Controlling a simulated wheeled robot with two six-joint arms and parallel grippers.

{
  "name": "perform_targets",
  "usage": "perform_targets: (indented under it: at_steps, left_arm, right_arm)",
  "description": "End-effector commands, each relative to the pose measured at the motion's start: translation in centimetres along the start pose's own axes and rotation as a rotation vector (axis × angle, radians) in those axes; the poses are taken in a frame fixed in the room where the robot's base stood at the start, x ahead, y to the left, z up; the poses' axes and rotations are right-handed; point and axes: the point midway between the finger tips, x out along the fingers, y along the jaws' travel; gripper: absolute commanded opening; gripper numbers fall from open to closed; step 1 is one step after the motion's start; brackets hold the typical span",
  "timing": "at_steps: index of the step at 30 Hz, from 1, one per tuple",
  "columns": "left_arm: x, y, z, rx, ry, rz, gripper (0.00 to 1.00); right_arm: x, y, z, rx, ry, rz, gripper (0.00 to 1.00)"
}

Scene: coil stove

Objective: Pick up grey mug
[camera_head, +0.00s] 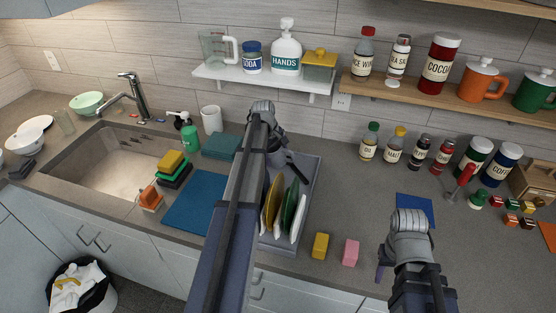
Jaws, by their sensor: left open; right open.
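I see no clearly grey mug. A pale, whitish cup (211,119) stands upright on the counter behind the sink; I cannot tell whether it has a handle. My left gripper (262,106) is over the back of the counter, to the right of the cup and apart from it. It is open, and I see nothing held in it. My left arm hides part of the counter and dish rack. My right gripper (409,219) is open over the front right counter, by a blue square (415,208), far from the cup. Its fingers are hard to make out.
A dish rack (313,165) with upright plates stands mid-counter. Left of it are a blue mat (196,203) and the sink (106,165). A green bottle (190,137) stands beside the cup. An orange mug (481,83) and a green mug (537,92) sit on the wooden shelf.

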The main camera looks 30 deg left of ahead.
Motion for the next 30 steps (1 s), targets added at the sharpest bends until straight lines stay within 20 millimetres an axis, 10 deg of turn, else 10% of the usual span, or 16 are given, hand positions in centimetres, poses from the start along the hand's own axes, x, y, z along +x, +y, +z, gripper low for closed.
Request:
perform_targets:
  at_steps: [4, 30]
  left_arm:
    - [-0.14, 0.02, 0.01, 0.000, 0.000, 0.000, 0.99]
    - [-0.15, 0.00, -0.01, -0.001, 0.000, 0.000, 0.03]
  right_arm:
    - [-0.14, 0.01, 0.01, 0.000, 0.000, 0.000, 0.48]
    - [-0.14, 0.01, 0.01, 0.000, 0.000, 0.000, 0.48]
